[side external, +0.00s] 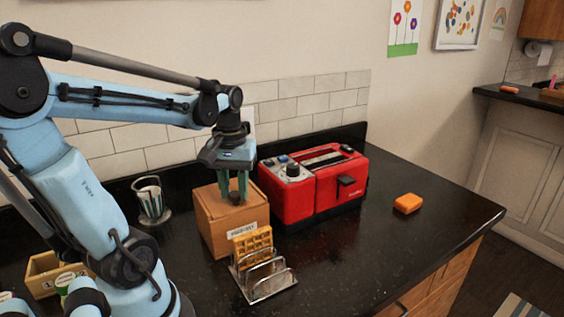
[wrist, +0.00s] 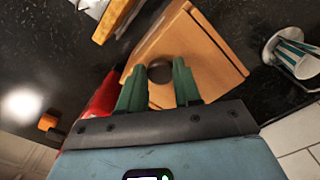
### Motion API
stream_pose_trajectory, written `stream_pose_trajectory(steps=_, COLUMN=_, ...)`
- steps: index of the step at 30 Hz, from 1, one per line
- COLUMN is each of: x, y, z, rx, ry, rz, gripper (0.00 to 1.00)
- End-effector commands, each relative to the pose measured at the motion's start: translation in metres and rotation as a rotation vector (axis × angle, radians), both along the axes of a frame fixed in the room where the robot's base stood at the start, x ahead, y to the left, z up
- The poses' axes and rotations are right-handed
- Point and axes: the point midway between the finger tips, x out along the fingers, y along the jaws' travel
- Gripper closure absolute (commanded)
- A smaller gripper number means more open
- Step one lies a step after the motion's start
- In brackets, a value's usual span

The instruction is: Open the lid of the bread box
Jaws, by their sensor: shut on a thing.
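The bread box (side external: 217,232) is a light wooden box with a white label on its front. In the side view it stands on the counter, left of the red toaster. Its wooden top (wrist: 207,62) carries a round dark knob (wrist: 160,71), which also shows in the side view (side external: 236,198). The lid looks down on the box; I see no clear gap beneath it. My gripper (side external: 235,188) points down from above, with its green fingers (wrist: 159,84) on either side of the knob, shut on it. Part of the top is hidden by the fingers.
The red toaster (side external: 312,190) stands close on the right. A metal rack (side external: 266,280) with a waffle (side external: 252,242) is just in front.

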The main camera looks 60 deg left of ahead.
Motion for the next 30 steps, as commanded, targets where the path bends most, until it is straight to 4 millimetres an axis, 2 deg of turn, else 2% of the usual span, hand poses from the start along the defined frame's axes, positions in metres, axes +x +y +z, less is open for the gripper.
stream_pose_trajectory(steps=1, x=0.0, y=0.0, z=0.0, rx=0.0, ry=0.0, rz=0.0, gripper=0.93)
stream_pose_trajectory(steps=3, x=0.0, y=0.0, z=0.0, rx=0.0, ry=0.0, rz=0.0, gripper=1.0)
stream_pose_trajectory(steps=11, x=0.0, y=0.005, z=0.0, rx=0.0, ry=0.0, rz=0.003, gripper=1.0)
stream_pose_trajectory(steps=14, x=0.001, y=0.021, z=0.001, rx=0.0, ry=0.0, rz=0.007, gripper=1.0)
stream_pose_trajectory(steps=24, x=0.001, y=0.095, z=0.001, rx=-0.001, ry=-0.001, rz=0.007, gripper=1.0)
stream_pose_trajectory(steps=30, x=0.001, y=0.118, z=0.001, rx=0.0, ry=-0.002, rz=0.003, gripper=1.0)
